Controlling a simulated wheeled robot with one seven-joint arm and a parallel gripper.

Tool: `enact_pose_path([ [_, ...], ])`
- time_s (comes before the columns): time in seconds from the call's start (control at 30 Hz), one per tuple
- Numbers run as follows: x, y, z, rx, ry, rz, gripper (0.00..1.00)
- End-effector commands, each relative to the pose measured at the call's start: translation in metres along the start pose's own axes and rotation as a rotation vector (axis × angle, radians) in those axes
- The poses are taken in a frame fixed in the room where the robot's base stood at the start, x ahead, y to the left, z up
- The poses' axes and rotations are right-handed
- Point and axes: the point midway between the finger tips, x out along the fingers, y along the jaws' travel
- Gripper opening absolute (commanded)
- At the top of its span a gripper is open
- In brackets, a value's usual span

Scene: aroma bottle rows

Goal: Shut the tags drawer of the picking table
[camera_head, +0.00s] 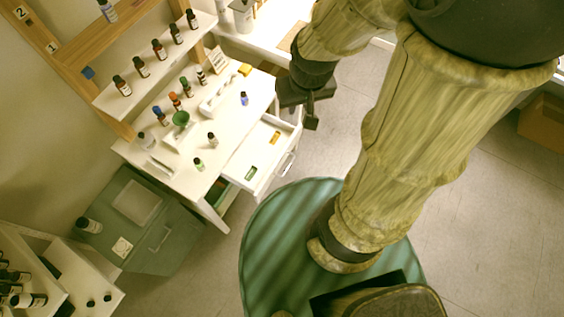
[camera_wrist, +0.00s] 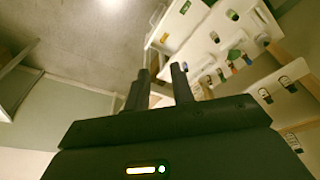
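The white picking table (camera_head: 190,183) stands left of centre in the head view. A white drawer (camera_head: 265,143) is pulled out from its right side, with a green tag (camera_head: 251,173) and a yellow tag (camera_head: 275,137) inside. The drawer's handle (camera_head: 287,164) is on its outer front. My gripper (camera_head: 301,108) hangs past the drawer's upper end in the picture, apparently above it and clear of the handle. In the wrist view, my gripper's two dark fingers (camera_wrist: 160,70) stand apart with nothing between them. The open drawer (camera_wrist: 182,22) shows beyond them.
Several small bottles and a green funnel (camera_head: 181,119) stand on the tabletop, with more bottles on the shelf (camera_head: 130,87) above. Bare floor (camera_head: 345,110) lies right of the drawer. A cardboard box (camera_head: 540,123) is at far right.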

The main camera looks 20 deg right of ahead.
Motion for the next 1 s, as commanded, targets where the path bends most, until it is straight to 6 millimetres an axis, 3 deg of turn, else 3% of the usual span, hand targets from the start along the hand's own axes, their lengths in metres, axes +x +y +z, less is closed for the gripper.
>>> enact_pose_path([
  [0.03, 0.000, 0.000, 0.000, 0.000, 0.000, 0.000, 0.15],
  [0.1, 0.003, 0.000, 0.001, 0.000, 0.000, 0.000, 0.01],
  [0.13, 0.006, 0.000, 0.001, 0.000, 0.000, 0.000, 0.00],
  [0.27, 0.026, 0.000, 0.006, 0.000, 0.000, 0.000, 0.00],
  [0.7, 0.136, 0.000, 0.032, 0.000, 0.000, 0.000, 0.00],
  [0.83, 0.155, 0.000, 0.036, 0.000, 0.000, 0.000, 0.00],
  [1.0, 0.159, 0.000, 0.037, 0.000, 0.000, 0.000, 0.00],
])
